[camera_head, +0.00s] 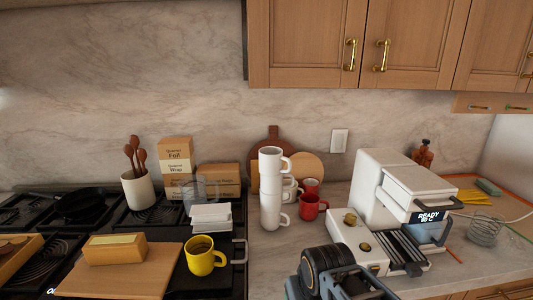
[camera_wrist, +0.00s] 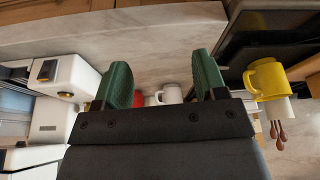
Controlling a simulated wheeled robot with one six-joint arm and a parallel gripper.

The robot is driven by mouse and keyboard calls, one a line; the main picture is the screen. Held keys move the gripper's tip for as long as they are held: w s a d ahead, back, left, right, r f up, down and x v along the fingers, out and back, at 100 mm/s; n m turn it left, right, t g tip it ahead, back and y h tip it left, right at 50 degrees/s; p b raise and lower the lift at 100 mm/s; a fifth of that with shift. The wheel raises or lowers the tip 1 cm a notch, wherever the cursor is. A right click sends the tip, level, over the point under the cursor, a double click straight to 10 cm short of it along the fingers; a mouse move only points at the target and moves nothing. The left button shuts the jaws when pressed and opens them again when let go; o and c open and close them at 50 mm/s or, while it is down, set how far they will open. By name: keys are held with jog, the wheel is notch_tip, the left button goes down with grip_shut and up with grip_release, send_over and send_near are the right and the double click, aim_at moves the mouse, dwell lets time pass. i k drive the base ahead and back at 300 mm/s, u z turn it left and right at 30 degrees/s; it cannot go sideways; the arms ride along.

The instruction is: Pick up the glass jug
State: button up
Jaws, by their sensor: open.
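A see-through, greyish vessel that looks like the glass jug (camera_head: 203,188) stands at the back of the stove area in the head view. A white stacked item (camera_head: 211,217) in front partly hides its lower part. I cannot make it out in the wrist view. My gripper (camera_wrist: 162,80) is open and empty, its two green fingers spread apart. White and red mugs show beyond the gap between them. In the head view my dark arm end is at the bottom, right of and nearer than the jug, well apart from it.
A yellow mug (camera_head: 205,256) stands in front of the white item. Stacked white mugs (camera_head: 271,190) and a red mug (camera_head: 312,207) stand to the right. A utensil crock (camera_head: 138,190) and boxes (camera_head: 176,158) are to the left and behind. A coffee machine (camera_head: 384,190) fills the right.

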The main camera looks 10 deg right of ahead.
aim_at(485, 225)
jog(key=z, duration=3.4)
jog(key=i, duration=2.3)
jog(key=u, duration=3.9)
